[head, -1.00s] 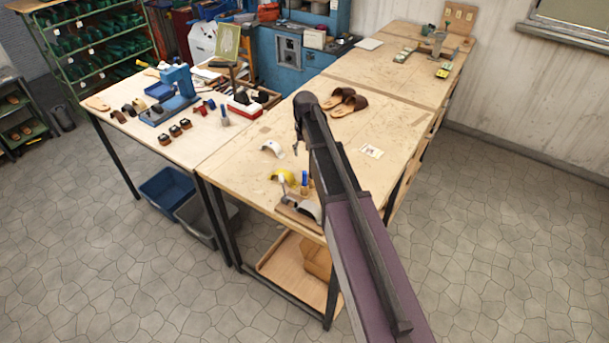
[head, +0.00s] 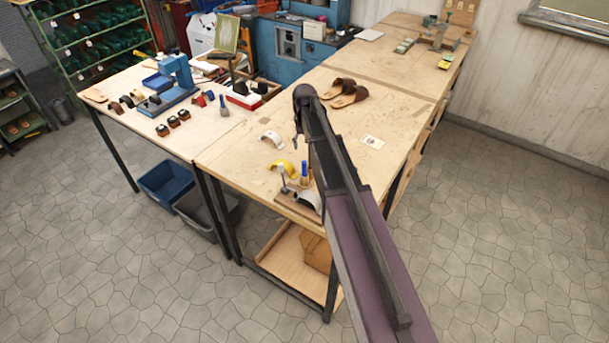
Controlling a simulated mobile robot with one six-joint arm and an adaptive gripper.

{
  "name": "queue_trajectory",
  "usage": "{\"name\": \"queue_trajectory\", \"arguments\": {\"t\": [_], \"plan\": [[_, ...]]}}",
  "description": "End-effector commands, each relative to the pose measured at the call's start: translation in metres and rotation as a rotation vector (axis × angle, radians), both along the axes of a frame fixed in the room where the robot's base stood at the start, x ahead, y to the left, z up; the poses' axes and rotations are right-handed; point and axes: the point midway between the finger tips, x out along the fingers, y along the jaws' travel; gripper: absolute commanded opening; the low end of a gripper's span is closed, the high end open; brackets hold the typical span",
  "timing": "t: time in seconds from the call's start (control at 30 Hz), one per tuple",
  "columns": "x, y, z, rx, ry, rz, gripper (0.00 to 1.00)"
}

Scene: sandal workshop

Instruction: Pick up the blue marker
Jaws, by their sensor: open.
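A small upright blue object (head: 304,169), which looks like the blue marker, stands by a wooden block near the front of the near table (head: 240,147). Another upright blue-topped object (head: 223,105) stands on the left table; I cannot tell which of the two is a marker. My gripper (head: 295,143) is mostly hidden behind my dark arm. Only a small dark tip shows, above the table and beyond the nearer blue object, apart from it. It is open, and I see nothing held.
A yellow curved piece (head: 282,167), a white curved piece (head: 271,138) and a wooden board with a grey-white form (head: 308,201) lie close by. Brown sandals (head: 349,99) and a card (head: 372,142) lie farther back. The left table (head: 182,146) is crowded.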

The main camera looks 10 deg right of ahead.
Motion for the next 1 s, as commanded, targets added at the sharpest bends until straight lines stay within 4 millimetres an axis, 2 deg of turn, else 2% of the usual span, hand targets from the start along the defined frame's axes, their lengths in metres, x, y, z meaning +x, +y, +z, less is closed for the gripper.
{"name": "queue_trajectory", "arguments": {"t": [0.03,0.6,1.0], "plan": [[0.0,0.0,-0.008,0.0,0.0,0.0,0.7],[0.0,0.0,-0.05,0.0,0.0,0.0,0.7],[0.0,0.0,-0.059,0.0,0.0,0.0,0.7]]}}
